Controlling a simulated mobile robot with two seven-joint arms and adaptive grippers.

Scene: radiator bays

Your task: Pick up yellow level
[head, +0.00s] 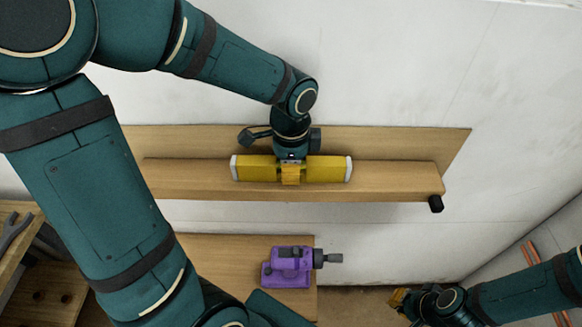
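The yellow level (325,169), a long bar with pale end caps, lies lengthwise along the wooden shelf (390,180). My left gripper (290,174) is over the middle of the level, with a yellow-orange finger in front of it. The arm and wrist hide the far side, so I cannot tell whether the fingers are closed on the level or only around it. No gap between level and shelf is visible. My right gripper (398,298) is at the lower right, well away from the level. Its fingertips are small and seen from the side, and nothing shows between them.
A grey wrench (14,230) lies at far left. Orange pipes (540,265) are at right. The shelf right of the level is clear.

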